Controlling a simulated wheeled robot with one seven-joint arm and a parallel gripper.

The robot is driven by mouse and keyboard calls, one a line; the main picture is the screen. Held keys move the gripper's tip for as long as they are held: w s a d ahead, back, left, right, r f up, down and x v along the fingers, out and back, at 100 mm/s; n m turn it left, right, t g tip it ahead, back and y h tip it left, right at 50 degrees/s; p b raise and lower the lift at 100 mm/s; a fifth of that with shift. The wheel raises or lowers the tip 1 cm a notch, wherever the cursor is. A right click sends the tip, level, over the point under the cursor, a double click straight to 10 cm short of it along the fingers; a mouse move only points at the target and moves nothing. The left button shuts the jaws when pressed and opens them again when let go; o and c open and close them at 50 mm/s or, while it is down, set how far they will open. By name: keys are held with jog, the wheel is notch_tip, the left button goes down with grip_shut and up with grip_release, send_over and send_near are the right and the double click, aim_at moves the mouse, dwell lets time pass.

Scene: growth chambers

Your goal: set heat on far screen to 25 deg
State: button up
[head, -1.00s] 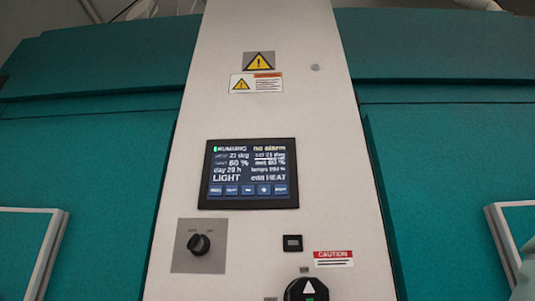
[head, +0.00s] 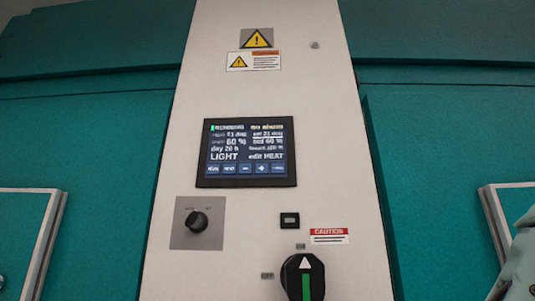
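The screen (head: 247,152) is a dark rectangular display set in the white panel, left of the picture's middle. Its top line shows a green mark and seems to read running and no alarm. The right column seems to read set 21 deg, underlined, though the text is blurred. Lower lines read LIGHT and edit HEAT. A row of small blue buttons runs along the bottom, with a minus (head: 245,168) and a plus (head: 262,168) among them. My gripper is not in view, and nothing touches the screen.
Below the screen are a black knob (head: 197,222) on a grey plate, a small black module (head: 290,220), a caution label (head: 329,236) and a large black rotary switch (head: 303,278) with a green stripe. Teal chamber walls (head: 88,140) flank the white panel (head: 240,265).

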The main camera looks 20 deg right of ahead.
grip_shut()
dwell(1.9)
